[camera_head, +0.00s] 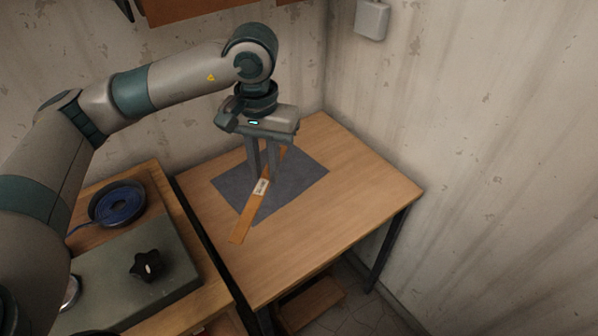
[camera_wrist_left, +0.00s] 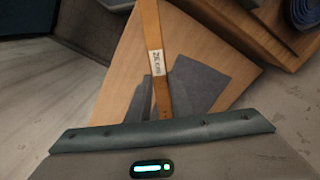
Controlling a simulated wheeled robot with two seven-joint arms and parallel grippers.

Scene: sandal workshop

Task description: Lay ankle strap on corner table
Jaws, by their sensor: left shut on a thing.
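The ankle strap (camera_head: 248,214) is a long tan strip with a white printed label. My left gripper (camera_head: 263,176) points down over the corner table (camera_head: 345,200) and is shut on the strap, between its fingers. The strap crosses a dark grey mat (camera_head: 297,183) on the table, and one end reaches past the mat's near edge. In the left wrist view the strap (camera_wrist_left: 149,22) runs up from between the fingers (camera_wrist_left: 154,100), with its label just beyond them. I cannot tell whether the strap touches the mat or hangs just above it. My right gripper is not in view.
A second bench at the left holds a blue coil in a dark dish (camera_head: 118,203), a grey-green plate (camera_head: 125,280) and a black star knob (camera_head: 147,264). A narrow gap separates the bench from the table. Walls meet behind the table. Its right and front areas are bare.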

